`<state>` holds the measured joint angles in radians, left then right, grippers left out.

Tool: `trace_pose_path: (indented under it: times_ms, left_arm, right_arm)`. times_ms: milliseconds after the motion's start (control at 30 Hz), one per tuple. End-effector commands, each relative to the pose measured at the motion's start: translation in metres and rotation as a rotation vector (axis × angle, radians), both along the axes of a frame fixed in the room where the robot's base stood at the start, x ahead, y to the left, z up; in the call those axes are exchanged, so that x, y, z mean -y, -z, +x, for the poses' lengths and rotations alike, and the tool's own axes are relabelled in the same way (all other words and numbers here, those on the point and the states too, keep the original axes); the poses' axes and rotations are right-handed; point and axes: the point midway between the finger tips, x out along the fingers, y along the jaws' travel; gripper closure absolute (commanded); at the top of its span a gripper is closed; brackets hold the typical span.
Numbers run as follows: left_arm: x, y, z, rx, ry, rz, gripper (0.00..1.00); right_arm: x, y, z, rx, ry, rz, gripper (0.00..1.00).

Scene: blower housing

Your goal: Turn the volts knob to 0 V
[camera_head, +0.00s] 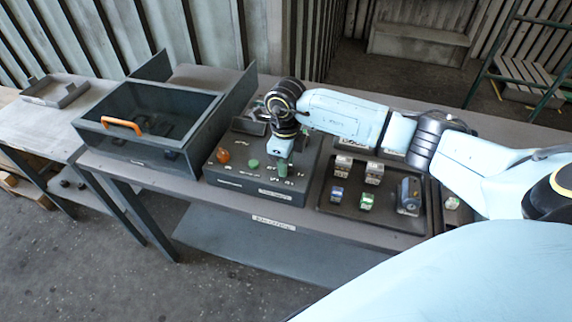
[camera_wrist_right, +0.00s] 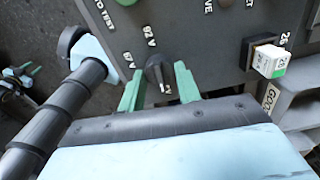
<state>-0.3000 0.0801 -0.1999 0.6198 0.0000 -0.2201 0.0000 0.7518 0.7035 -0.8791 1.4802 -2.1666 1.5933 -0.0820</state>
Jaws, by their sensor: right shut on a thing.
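The volts knob (camera_wrist_right: 158,70) is black and sits on the face of the grey control panel (camera_wrist_right: 205,48), between the two green fingers of my right gripper (camera_wrist_right: 159,88). The gripper is shut on it. Labels 67 V and 92 V show beside the knob. Another label ending in V is partly hidden at its lower edge, so I cannot tell exactly where the knob points. In the head view my right gripper (camera_head: 284,165) reaches down to the front right of the panel box (camera_head: 255,187), hiding the knob. My left gripper is out of view.
An orange knob (camera_head: 223,156) and a green button (camera_head: 253,163) are on the panel left of my gripper. A drawer box with an orange handle (camera_head: 122,125) stands further left. A dark tray (camera_head: 338,222) with several small parts lies right.

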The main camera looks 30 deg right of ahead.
Motion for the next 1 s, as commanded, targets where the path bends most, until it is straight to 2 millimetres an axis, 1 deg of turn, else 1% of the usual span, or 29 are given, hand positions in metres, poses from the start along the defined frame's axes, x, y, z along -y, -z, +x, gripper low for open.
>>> trace_pose_path:
  times_ms: [100,300,733,767,900,1000]
  left_arm:
    - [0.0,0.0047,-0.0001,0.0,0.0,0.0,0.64]
    - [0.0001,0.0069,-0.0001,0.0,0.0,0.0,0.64]
    - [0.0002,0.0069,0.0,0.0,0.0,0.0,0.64]
    - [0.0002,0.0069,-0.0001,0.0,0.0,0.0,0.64]
    - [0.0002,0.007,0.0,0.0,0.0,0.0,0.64]
    - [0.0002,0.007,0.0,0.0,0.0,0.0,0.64]
  right_arm:
    - [0.0003,-0.0004,0.0013,0.005,-0.042,0.0,0.9]
    - [0.0002,-0.0012,0.0013,0.005,-0.079,0.0,0.9]
    - [-0.0002,-0.0021,0.0016,0.006,-0.086,0.001,0.9]
    - [-0.0002,-0.0021,0.0016,0.006,-0.086,0.001,0.63]
    - [-0.0003,-0.0016,0.0012,0.004,-0.086,0.001,0.45]
    - [-0.0003,-0.0012,0.0009,0.003,-0.085,0.001,0.45]
